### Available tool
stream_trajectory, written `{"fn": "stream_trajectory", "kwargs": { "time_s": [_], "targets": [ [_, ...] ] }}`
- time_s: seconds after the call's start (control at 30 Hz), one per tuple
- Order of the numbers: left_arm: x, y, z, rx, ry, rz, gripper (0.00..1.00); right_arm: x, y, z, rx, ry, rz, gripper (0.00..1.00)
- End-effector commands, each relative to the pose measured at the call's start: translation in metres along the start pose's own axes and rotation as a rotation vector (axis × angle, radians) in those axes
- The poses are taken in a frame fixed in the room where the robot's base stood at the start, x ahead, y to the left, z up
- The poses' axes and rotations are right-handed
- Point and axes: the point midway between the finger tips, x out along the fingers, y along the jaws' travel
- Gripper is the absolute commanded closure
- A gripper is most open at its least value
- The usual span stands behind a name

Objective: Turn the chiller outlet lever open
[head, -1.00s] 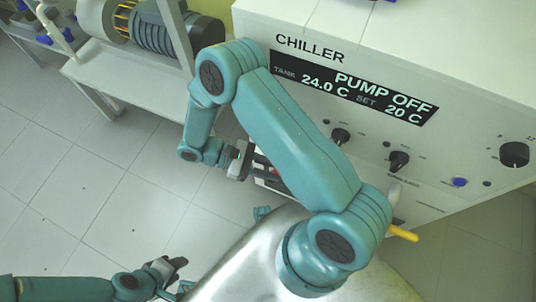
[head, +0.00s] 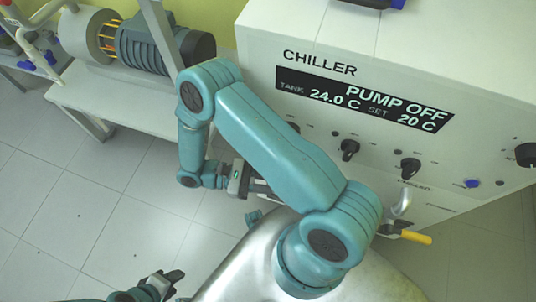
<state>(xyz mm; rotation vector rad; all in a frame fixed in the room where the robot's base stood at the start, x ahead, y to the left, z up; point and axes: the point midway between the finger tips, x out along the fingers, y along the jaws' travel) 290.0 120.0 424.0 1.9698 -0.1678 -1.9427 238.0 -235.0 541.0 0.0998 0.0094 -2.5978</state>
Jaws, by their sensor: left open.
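The chiller (head: 470,55) is a white cabinet at the upper right. A yellow lever (head: 416,237) on a metal valve (head: 401,205) sticks out low on its front, pointing right; part of the valve is hidden behind my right arm. I cannot read the label beside it clearly. My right gripper (head: 262,187) is left of this lever, close to the chiller's lower left front; my own arm covers its fingertips, so its opening is unclear. My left gripper (head: 175,279) is open at the lower left, over the floor and far from the lever.
The chiller display (head: 362,100) reads PUMP OFF, tank 24.0 C, set 20 C. Black knobs (head: 410,167) and a blue button (head: 472,184) sit below it. A white bench (head: 110,95) with a motor-like machine (head: 150,48) stands at the upper left. The tiled floor (head: 90,200) between is clear.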

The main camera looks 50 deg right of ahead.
Motion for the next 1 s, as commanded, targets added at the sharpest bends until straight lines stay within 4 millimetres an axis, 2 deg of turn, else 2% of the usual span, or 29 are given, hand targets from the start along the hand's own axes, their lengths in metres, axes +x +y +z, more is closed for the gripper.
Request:
{"fn": "stream_trajectory", "kwargs": {
  "time_s": [0.5, 0.53, 0.57, 0.6, 1.0],
  "targets": [
    [0.0001, 0.0, 0.0, 0.0, 0.0, 0.0, 0.56, 0.0018, -0.002, -0.0008, 0.002, 0.004, 0.001, 1.0],
    [0.0001, 0.0, 0.0, 0.0, 0.0, 0.0, 0.56, 0.0018, -0.002, -0.0008, 0.002, 0.003, 0.001, 0.64],
    [0.0001, 0.0, 0.0, 0.0, 0.0, 0.0, 0.56, 0.0017, -0.0019, -0.0007, 0.002, 0.003, 0.001, 0.55],
    [0.0001, 0.0, 0.0, 0.0, 0.0, 0.0, 0.56, 0.0016, -0.0018, -0.0006, 0.002, 0.002, 0.001, 0.49],
    [-0.0001, 0.0, 0.0, 0.0, 0.0, 0.0, 0.56, -0.0003, -0.0004, 0.0003, 0.001, -0.002, 0.002, 0.49]
  ]
}}
